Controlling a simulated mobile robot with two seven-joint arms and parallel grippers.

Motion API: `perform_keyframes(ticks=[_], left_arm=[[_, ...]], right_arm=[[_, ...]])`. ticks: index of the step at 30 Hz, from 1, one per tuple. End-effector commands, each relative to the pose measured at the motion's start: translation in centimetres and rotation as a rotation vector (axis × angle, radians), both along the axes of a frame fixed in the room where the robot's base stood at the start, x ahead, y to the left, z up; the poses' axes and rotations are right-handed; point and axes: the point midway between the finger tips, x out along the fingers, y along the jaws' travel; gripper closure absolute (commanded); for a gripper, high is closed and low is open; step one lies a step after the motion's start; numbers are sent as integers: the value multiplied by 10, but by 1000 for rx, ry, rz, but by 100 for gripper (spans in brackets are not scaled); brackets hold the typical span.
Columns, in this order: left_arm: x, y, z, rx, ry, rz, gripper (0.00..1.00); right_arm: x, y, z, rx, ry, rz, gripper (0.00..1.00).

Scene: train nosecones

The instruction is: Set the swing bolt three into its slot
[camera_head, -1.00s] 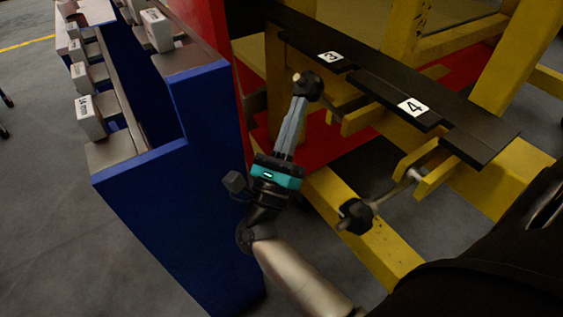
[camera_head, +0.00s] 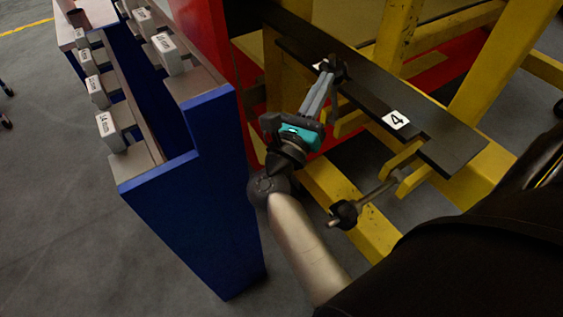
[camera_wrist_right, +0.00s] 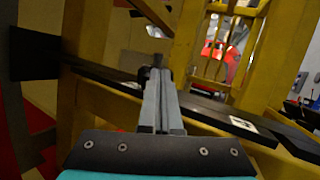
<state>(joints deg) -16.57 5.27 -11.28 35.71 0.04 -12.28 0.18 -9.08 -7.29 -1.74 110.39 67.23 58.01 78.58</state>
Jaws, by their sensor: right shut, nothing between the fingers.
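The right gripper (camera_head: 325,80) is shut and empty, its grey fingers reaching up to swing bolt three. The bolt's black knob (camera_head: 335,67) is at the tips, beside the number 3 label (camera_head: 320,64) on the black slotted bar (camera_head: 440,148). The bolt now looks raised against the bar's edge; the fingers partly hide its shaft, so I cannot tell how far it sits in the slot. In the right wrist view the shut fingers (camera_wrist_right: 160,85) point at a dark part of the bolt (camera_wrist_right: 157,62). My left gripper is not in view.
Swing bolt four (camera_head: 345,212) hangs outward below the number 4 label (camera_head: 395,120). Yellow frame beams (camera_head: 375,235) surround the bar. A blue rack (camera_head: 200,210) with labelled white boxes (camera_head: 108,128) stands close on the left.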

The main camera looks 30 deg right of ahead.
Motion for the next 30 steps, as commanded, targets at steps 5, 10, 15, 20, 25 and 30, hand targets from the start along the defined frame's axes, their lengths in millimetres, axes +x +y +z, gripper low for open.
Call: perform_keyframes(ticks=[5, 10, 15, 20, 25, 30], left_arm=[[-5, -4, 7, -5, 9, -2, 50], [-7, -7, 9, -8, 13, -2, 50], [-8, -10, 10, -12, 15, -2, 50], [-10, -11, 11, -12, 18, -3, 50], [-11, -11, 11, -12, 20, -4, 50], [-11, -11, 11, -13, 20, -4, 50]], right_arm=[[1, -21, 12, -2, -2, 0, 100], [1, -36, 17, -4, -2, 1, 100], [2, -45, 19, -4, -2, 1, 100], [2, -50, 21, -5, -4, -2, 100], [1, -51, 23, -9, -6, -4, 100], [1, -52, 25, -12, -10, -5, 100]])
